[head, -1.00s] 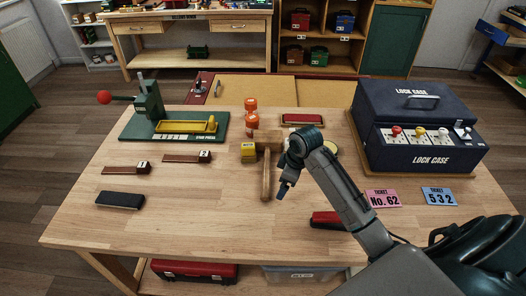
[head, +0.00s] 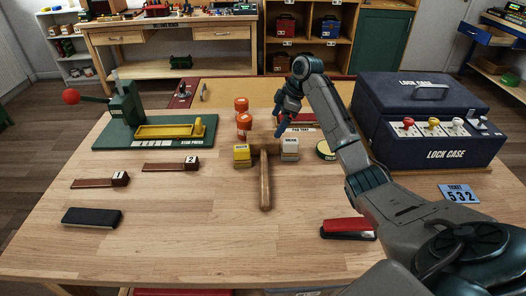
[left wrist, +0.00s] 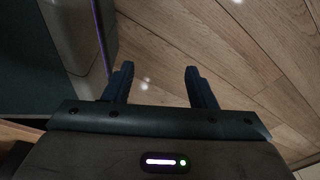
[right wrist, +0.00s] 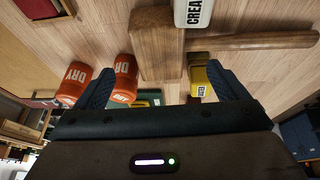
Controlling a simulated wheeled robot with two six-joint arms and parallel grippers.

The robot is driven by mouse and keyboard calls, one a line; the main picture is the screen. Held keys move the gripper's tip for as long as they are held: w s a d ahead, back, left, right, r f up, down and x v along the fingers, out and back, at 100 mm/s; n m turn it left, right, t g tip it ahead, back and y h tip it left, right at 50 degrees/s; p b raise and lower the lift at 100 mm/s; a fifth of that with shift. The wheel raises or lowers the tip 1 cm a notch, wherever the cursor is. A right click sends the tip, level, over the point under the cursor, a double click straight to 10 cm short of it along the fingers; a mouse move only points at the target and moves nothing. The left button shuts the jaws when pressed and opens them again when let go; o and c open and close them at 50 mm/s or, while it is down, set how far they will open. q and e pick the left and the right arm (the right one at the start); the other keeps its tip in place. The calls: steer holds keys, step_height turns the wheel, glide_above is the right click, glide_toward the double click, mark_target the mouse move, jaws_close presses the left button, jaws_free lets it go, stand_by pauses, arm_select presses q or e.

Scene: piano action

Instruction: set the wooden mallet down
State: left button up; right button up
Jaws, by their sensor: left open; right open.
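The wooden mallet (head: 265,187) lies on the workbench (head: 180,230), its head at the far end between a yellow block (head: 242,155) and a cream-labelled block (head: 290,148). Its handle points toward me. My right gripper (head: 283,117) is open and empty, beyond and above the mallet head, apart from it. In the right wrist view the mallet (right wrist: 157,45) shows past the open fingers (right wrist: 160,88), with nothing between them. My left gripper (left wrist: 160,85) is open and empty over the wooden floor and is outside the head view.
Two orange bottles (head: 243,125) stand just left of my right gripper. A green stamp press (head: 150,130) is at the left, a dark lock case (head: 430,115) at the right. A red stapler (head: 347,228) lies near my right arm. The front middle of the bench is clear.

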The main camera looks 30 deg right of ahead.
mark_target(267, 137)
steer(key=shift+x, duration=1)
steer(key=p+x, duration=0.1)
steer(key=x, duration=0.3)
steer(key=shift+w+a, duration=0.15)
steer(key=shift+a, duration=0.05)
steer(key=shift+w+f, duration=0.1)
steer(key=shift+f, duration=0.25)
arm_select(q)
steer(key=s, duration=0.2)
steer(key=s+f, duration=0.1)
steer(key=s, duration=0.1)
steer(key=shift+a+f, duration=0.1)
steer(key=shift+f, duration=0.1)
arm_select(e)
steer(key=shift+c, duration=0.2)
arm_select(q)
steer(key=shift+s, duration=0.1)
arm_select(e)
steer(key=shift+r, duration=0.1)
steer(key=c, duration=1.3)
